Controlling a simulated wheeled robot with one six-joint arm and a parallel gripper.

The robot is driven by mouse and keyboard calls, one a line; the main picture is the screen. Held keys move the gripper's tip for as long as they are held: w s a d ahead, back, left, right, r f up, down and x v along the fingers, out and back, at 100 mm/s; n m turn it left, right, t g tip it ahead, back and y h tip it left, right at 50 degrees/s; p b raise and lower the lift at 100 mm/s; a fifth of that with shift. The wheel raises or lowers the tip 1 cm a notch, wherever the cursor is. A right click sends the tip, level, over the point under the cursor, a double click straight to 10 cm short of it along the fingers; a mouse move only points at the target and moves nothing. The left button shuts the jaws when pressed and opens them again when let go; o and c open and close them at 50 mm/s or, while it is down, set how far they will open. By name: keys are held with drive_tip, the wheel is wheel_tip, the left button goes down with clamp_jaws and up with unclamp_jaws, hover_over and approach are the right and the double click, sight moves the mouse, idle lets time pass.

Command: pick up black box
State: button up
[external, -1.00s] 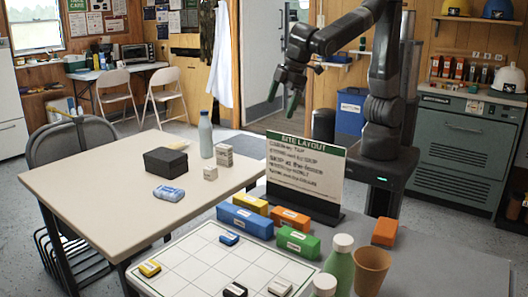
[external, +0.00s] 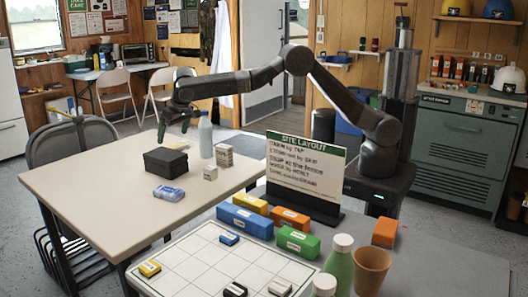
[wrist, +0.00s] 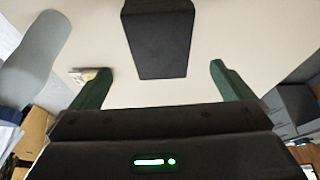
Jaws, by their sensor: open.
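The black box (external: 166,163) sits on the beige table (external: 90,170), and its lid line shows near the top. My gripper (external: 173,129) is above the table, behind and a little above the box, with its green fingers pointing down. In the wrist view the black box (wrist: 158,40) lies ahead, between the lines of the two spread green fingers (wrist: 155,85) and beyond their tips. The gap between the fingers is empty. The gripper is open and apart from the box.
A blue packet (external: 168,193) lies in front of the box. A small yellowish item (wrist: 85,75) shows near the left finger. The table's left part is clear.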

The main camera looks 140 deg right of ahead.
drive_tip(key=shift+d+f, duration=0.4)
drive_tip(key=x, duration=1.3)
drive_tip(key=shift+d+f+p, duration=0.1)
drive_tip(key=shift+d+p, duration=0.1)
drive_tip(key=shift+p, duration=0.1)
drive_tip(key=shift+c, duration=0.4)
drive_tip(key=c, duration=0.9)
